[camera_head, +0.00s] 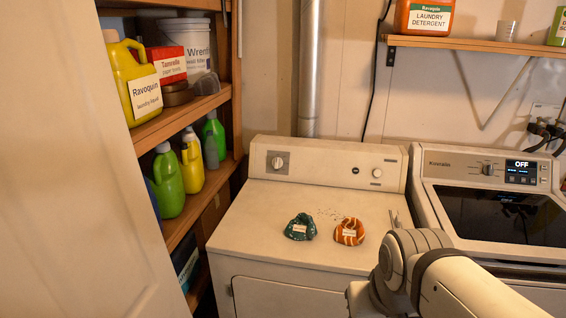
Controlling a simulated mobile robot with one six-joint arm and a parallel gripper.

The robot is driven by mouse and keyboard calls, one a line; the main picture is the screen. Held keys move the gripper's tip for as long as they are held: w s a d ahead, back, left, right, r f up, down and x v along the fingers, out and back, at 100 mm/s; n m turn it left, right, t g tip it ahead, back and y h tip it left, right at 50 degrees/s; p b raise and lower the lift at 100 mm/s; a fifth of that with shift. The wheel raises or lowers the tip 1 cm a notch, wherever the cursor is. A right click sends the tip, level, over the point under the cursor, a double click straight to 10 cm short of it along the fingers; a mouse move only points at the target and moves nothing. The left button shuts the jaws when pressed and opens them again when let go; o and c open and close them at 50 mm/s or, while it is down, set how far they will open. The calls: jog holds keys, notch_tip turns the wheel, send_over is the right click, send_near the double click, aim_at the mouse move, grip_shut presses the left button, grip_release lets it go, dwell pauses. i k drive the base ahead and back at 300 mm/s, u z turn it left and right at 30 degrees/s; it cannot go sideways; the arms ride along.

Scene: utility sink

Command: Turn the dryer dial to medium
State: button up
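The white dryer (250,225) stands in the middle of the view, with a raised control panel (320,168) along its back. A round dial (278,163) on a grey plate sits at the left of this panel. A smaller round knob (377,173) and a dark button (355,170) sit at its right. The dial's markings are too small to read, so its setting cannot be told. My arm shows at the lower right, in front of the dryer's right front corner.
A teal patterned bundle (300,227) and an orange patterned bundle (349,232) lie on the dryer top. A washer (440,190) with an "OFF" display (521,172) stands close at right. Wooden shelves (165,123) with bottles stand left. A wall shelf (470,46) hangs above.

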aim_at(277, 163)
jog(key=u, duration=0.05)
jog(key=i, duration=1)
jog(key=z, duration=0.05)
